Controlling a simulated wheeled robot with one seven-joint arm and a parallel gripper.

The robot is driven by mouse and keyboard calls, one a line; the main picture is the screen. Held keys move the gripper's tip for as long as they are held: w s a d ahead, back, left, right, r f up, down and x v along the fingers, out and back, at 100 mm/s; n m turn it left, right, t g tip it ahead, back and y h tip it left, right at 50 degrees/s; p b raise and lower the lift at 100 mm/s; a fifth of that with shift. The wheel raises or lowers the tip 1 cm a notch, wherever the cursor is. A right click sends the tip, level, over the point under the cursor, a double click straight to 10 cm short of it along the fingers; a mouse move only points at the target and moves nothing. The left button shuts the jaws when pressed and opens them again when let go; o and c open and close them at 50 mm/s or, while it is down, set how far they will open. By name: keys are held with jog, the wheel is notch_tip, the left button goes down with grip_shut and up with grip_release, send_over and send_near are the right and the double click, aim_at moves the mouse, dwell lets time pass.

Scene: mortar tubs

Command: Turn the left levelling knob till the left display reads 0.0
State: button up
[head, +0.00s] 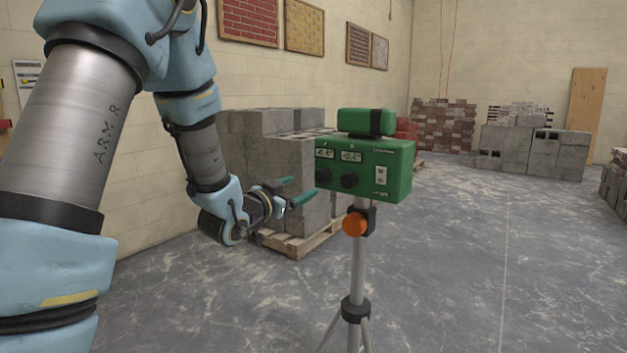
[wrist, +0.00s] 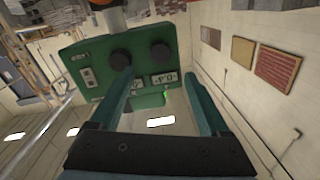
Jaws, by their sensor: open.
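The green levelling instrument (head: 366,180) stands upright on a tripod in the head view. Its left display (head: 324,154) shows a small negative number, perhaps -0.4. The right display (head: 351,156) looks like -0.4. The black left levelling knob (head: 329,179) is under the left display; the right knob (head: 349,181) is beside it. My gripper (head: 303,187) is open and empty, left of the knobs and apart from them. In the upside-down wrist view, the left knob (wrist: 160,53) appears between and beyond the fingers (wrist: 158,82); the right knob (wrist: 121,59) is just beyond one fingertip.
An orange tripod knob (head: 355,224) sits below the instrument. Grey blocks on a pallet (head: 300,239) stand behind my gripper. More block stacks (head: 530,150) are far back right. The floor right of the tripod is clear.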

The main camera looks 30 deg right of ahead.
aim_at(320, 177)
jog(key=p+x, duration=0.2)
jog(key=x, duration=0.7)
jog(key=shift+w+d, duration=0.15)
jog(key=shift+d, duration=0.05)
grip_shut()
dwell(0.3)
